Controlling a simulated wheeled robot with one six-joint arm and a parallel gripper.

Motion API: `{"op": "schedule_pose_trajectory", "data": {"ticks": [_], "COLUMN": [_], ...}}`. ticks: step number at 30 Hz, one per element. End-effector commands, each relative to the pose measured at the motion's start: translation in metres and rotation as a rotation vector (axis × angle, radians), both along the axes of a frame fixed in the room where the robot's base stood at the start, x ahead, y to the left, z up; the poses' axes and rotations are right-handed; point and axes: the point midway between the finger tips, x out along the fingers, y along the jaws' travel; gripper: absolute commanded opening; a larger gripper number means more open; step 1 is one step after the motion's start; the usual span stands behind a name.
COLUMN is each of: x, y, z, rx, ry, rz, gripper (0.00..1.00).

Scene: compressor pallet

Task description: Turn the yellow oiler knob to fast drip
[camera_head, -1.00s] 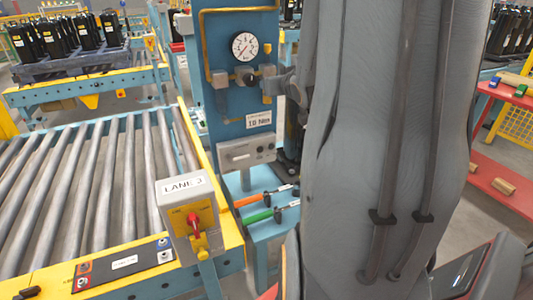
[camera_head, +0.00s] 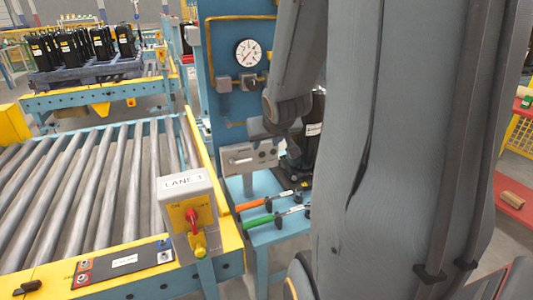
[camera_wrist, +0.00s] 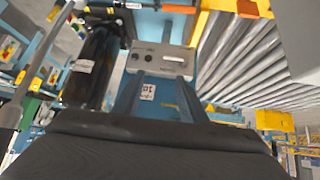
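I cannot make out the yellow oiler knob in either view. The blue panel (camera_head: 227,45) carries a round gauge (camera_head: 247,53) and grey valve fittings (camera_head: 224,84) on a yellow pipe; my arm covers the panel's right part. The control box also shows below the gauge in the head view (camera_head: 240,158).
A yellow-edged roller conveyor (camera_head: 75,190) with a LANE switch box (camera_head: 187,205) stands at left. Orange (camera_head: 258,202) and green-handled (camera_head: 262,220) tools lie on a blue shelf. A black compressor (camera_head: 312,150) stands close beside the panel. My arm fills the right.

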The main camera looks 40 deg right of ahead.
Motion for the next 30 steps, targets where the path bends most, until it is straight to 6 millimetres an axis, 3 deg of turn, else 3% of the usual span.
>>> {"op": "schedule_pose_trajectory", "data": {"ticks": [9,26,30], "x": [-0.008,-0.008,-0.016], "y": [0.017,0.019,0.044], "z": [-0.013,-0.013,-0.023], "rx": [0.018,0.02,0.041], "ry": [0.061,0.066,0.136], "rz": [0.013,0.016,0.046], "gripper": [0.39,0.39,0.39]}}
